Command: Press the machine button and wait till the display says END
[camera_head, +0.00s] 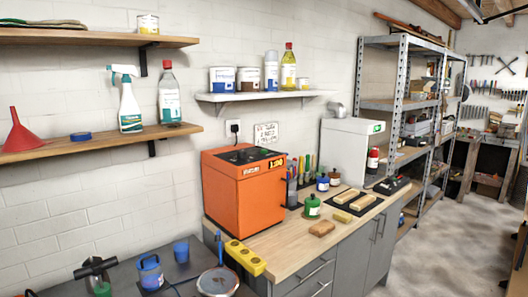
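The orange box-shaped machine (240,195) stands at the left end of the wooden workbench. A small dark display (277,163) with yellow characters is at the upper edge of its right-hand face; they look like a number but are too small to read surely, and I do not see END there. Its dark top panel (245,154) has small dark details; I cannot tell which is the button. A white box (345,148) with a small green label or display (378,127) stands further back; its text is unreadable. Neither of my grippers shows.
The wooden bench top (285,245) has a bare stretch in front of the machine. A yellow block (245,257), green bottle (312,206) and tool holder (292,187) are near it. A white shelf (262,96) hangs above. A blue can (150,272) stands lower left.

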